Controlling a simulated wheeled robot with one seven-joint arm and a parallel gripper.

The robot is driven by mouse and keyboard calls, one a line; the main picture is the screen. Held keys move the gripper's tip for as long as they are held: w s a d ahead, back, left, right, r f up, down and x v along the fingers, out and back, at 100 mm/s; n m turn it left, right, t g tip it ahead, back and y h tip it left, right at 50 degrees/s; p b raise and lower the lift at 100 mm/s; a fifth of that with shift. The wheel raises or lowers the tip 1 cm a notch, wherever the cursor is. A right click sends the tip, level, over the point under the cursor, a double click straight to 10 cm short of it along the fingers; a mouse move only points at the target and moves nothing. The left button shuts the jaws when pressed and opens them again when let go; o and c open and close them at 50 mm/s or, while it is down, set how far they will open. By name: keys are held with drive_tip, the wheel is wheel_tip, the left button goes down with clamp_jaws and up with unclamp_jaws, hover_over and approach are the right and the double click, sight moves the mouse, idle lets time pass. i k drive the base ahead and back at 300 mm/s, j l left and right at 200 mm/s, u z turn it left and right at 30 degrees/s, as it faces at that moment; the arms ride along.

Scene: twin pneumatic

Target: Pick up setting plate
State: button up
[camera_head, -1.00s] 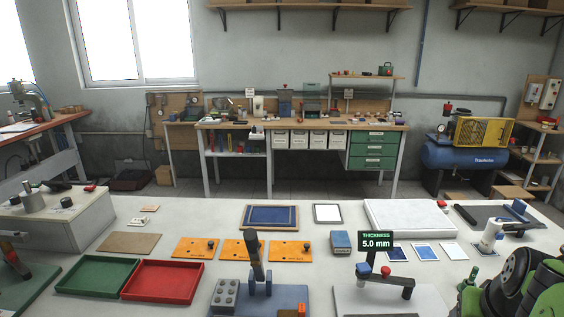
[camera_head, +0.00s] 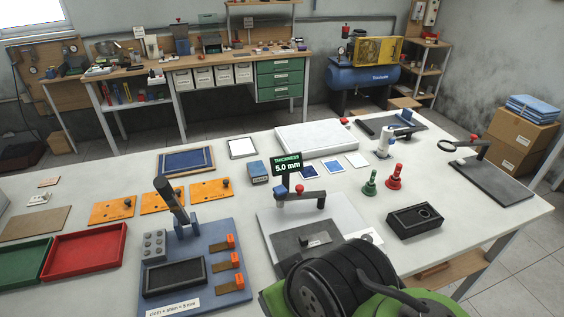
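No thing in view carries a readable label naming it the setting plate, so I cannot tell for sure which it is. Orange flat plates with small dark knobs lie in a row on the white table: a left one (camera_head: 108,212), a middle one partly hidden by a dark lever, and a right one (camera_head: 203,192). A dark grey plate (camera_head: 290,245) lies on the pale base of the thickness gauge, under the sign (camera_head: 286,164) reading 5.0 mm. My green and black arm fills the bottom centre. My gripper is not visible.
A blue fixture (camera_head: 213,232) with an upright lever and black frame (camera_head: 174,278) stands at front centre. Red (camera_head: 84,252) and green trays sit left. Red and green handled stamps (camera_head: 394,178) and a black box (camera_head: 414,221) stand right. A magnifier stand (camera_head: 490,182) is near the right edge.

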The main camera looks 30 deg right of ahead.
sight(305, 242)
drive_tip(key=k+l+z, duration=0.1)
drive_tip(key=l+z, duration=0.3)
drive_tip(key=l+u, duration=0.15)
drive_tip(key=u, duration=0.3)
drive_tip(key=l+u, duration=0.15)
drive_tip(key=u, duration=0.25)
drive_tip(key=l+u, duration=0.15)
drive_tip(key=u, duration=0.3)
drive_tip(key=k+l+u, duration=0.1)
drive_tip(key=u, duration=0.35)
